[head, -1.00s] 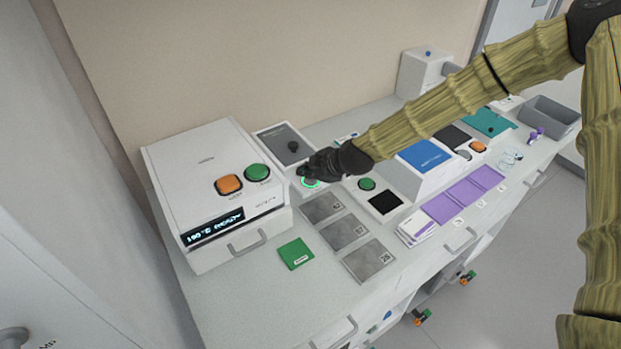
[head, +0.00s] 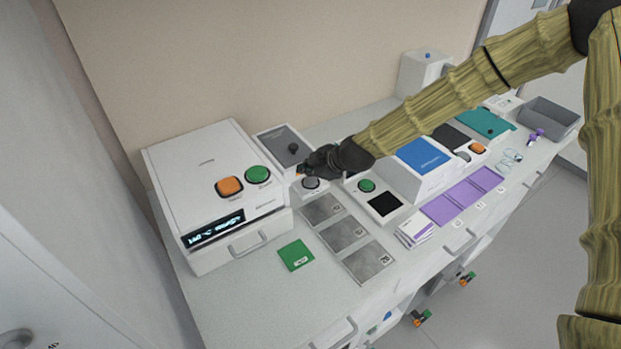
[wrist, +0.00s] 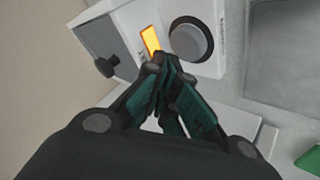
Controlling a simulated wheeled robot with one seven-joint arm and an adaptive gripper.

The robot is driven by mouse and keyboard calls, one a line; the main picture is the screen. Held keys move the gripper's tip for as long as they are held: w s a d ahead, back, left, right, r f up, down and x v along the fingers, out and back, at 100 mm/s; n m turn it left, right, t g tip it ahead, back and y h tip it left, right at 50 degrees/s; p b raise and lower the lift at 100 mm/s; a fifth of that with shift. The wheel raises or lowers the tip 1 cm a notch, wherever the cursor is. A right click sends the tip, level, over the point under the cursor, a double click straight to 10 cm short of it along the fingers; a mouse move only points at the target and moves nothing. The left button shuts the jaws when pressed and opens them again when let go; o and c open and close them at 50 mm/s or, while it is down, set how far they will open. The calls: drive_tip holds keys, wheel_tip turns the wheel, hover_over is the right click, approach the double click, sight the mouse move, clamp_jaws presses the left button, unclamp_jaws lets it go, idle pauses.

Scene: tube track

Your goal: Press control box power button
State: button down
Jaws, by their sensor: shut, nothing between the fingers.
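A small box with a dark grey top and black knob (head: 292,147) stands beside the large white machine. Its lower white front part carries a round grey button (head: 311,184), which also shows in the wrist view (wrist: 189,41). Beside that button is a glowing orange rectangle (wrist: 150,40). My gripper (head: 304,172) is shut and empty, with its fingertips close to the orange rectangle and the round button. In the wrist view the fingertips (wrist: 160,62) hide the rectangle's lower edge. I cannot tell whether they touch it. No label reading control box is legible.
The white machine (head: 195,160) on the left has an orange button (head: 229,187), a green button (head: 257,174) and a lit display. Grey plates (head: 345,233) and a green card (head: 296,255) lie in front. A box with a green button (head: 366,185) stands to the right.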

sight(308, 182)
drive_tip(key=shift+r, duration=0.1)
wheel_tip(308, 182, up, 6)
drive_tip(key=p, duration=0.3)
idle(0.6)
